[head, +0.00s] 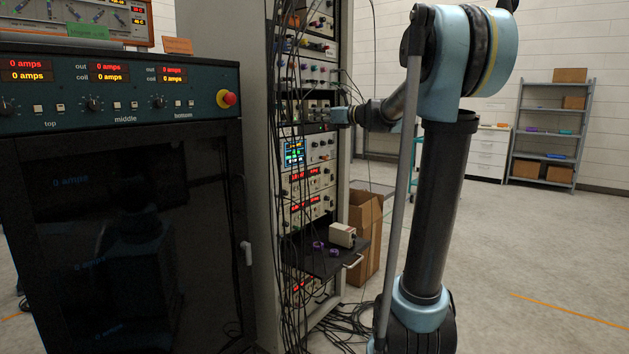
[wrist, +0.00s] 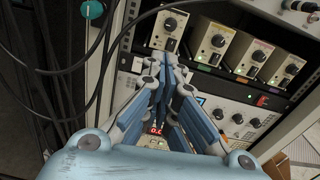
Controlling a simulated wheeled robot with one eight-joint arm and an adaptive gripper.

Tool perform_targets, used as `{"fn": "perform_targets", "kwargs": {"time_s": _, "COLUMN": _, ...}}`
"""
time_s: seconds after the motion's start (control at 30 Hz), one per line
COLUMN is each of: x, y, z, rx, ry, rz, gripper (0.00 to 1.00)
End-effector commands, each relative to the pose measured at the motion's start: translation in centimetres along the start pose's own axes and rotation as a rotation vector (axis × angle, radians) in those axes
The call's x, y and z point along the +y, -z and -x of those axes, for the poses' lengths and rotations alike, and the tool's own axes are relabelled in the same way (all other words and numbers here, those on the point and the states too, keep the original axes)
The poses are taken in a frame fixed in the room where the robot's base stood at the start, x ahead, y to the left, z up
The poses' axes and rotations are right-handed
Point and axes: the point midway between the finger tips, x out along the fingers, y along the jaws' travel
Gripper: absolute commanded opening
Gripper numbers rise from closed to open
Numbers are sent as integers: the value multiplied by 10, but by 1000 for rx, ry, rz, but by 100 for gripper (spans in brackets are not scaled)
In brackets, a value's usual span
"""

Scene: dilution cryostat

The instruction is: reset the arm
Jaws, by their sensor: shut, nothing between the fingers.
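My arm stands at the right of centre in the head view and reaches left toward the instrument rack (head: 222,120). My gripper (head: 340,115) is at the front of the rack, small and partly lost among the cables there. In the wrist view my gripper (wrist: 165,75) shows close up, with its blue-padded fingers together and nothing between them. It points at the rack's modules, and I cannot tell whether it touches any. A small red display shows between the finger links.
Black cables (wrist: 95,60) hang beside my gripper. A pull-out shelf (head: 325,262) holds a small beige box (head: 342,235) and purple rings. A cardboard box (head: 365,235) stands behind. A dark control cabinet (head: 120,220) is at left. The floor at right is clear.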

Motion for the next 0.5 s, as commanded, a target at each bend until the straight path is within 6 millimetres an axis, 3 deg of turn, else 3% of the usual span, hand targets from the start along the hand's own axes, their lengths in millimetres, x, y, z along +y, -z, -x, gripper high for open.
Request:
{"fn": "perform_targets", "kwargs": {"time_s": 0.17, "x": 50, "y": 42, "z": 29, "rx": 129, "ry": -66, "rz": 261, "gripper": 0}}
{"fn": "perform_targets", "kwargs": {"time_s": 0.5, "x": 149, "y": 164, "z": 119, "rx": 432, "ry": -333, "rz": 888, "gripper": 0}}
